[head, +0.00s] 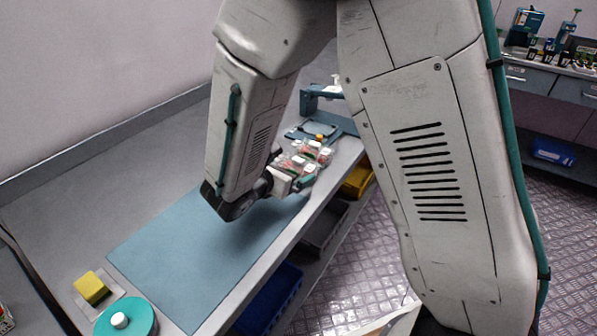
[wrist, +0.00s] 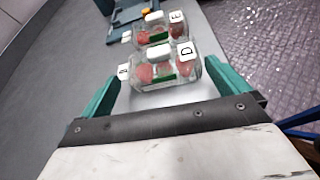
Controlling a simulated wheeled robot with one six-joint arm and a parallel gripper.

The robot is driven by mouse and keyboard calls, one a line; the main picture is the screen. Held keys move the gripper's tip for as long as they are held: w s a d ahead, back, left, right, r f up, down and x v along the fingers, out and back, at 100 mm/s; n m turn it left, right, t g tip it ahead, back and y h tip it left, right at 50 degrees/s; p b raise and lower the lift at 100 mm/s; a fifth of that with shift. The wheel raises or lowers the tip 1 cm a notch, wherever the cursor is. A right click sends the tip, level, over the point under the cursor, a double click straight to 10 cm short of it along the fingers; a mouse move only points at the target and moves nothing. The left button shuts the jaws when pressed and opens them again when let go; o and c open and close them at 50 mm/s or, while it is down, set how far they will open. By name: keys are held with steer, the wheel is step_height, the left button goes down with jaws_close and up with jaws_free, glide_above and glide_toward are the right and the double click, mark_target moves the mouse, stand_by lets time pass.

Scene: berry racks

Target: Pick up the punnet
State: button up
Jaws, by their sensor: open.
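Two clear punnets of red berries stand one behind the other on the bench. The nearer punnet (wrist: 160,74) carries white tags, one reading D; the farther punnet (wrist: 150,39) has a tag reading E. Both show small in the head view, where the pair of punnets (head: 309,154) sits just beyond my gripper (head: 292,178). In the wrist view my gripper (wrist: 164,78) is open, its teal fingers on either side of the D punnet's near end. I cannot tell how far the fingers reach along it. The head view partly hides the fingers behind my wrist.
A blue-grey stand (head: 325,122) is behind the punnets. A blue mat (head: 190,255) covers the nearer bench. A yellow sponge (head: 91,288) and a teal round lid (head: 126,320) lie at the near left. Bins (head: 357,180) sit on a shelf below the bench edge.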

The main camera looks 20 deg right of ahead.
mark_target(297, 165)
steer(key=x, duration=0.7)
steer(key=shift+d, duration=0.25)
steer(key=c, duration=0.7)
